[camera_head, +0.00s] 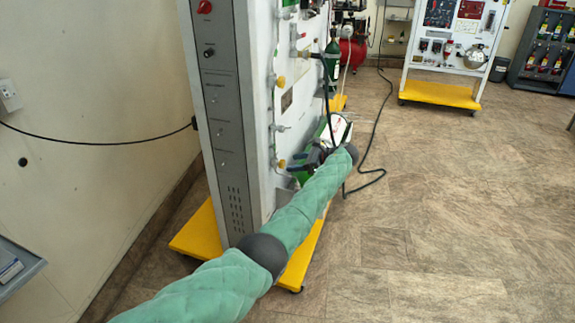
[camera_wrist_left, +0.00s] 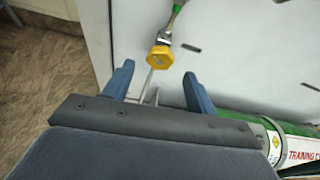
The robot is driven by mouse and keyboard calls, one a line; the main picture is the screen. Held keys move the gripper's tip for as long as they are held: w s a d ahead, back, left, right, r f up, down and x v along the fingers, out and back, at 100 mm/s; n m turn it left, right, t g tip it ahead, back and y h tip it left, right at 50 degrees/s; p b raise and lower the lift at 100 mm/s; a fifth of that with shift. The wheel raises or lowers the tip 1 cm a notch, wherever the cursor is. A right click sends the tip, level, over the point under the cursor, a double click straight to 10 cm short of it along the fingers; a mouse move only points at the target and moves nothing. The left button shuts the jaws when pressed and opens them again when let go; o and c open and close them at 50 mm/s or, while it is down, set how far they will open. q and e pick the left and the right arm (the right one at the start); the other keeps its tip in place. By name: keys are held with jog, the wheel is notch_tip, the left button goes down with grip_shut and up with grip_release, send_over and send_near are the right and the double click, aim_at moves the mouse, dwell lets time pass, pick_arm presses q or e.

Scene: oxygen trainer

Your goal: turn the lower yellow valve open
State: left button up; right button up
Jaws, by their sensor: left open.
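The lower yellow valve (camera_head: 282,163) is a small yellow knob low on the side of the white trainer panel. In the left wrist view a yellow hexagonal knob (camera_wrist_left: 160,58) on a metal stem with a green part shows just beyond my fingertips, roughly centred between them. My left gripper (camera_wrist_left: 158,78) is open, its two blue fingers apart and nothing between them. In the head view my left gripper (camera_head: 300,163) is beside the lower valve, partly hidden by my own arm. My right gripper is in neither view.
An upper yellow valve (camera_head: 281,81) sits higher on the panel (camera_head: 262,100). A green and white training cylinder (camera_wrist_left: 300,150) lies close at the right of my gripper. A yellow base (camera_head: 200,235) juts out below. A black hose (camera_head: 375,125) trails over the floor, which is open to the right.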

aim_at(284, 164)
pick_arm(q)
jog(key=x, duration=0.4)
jog(key=shift+c, duration=0.3)
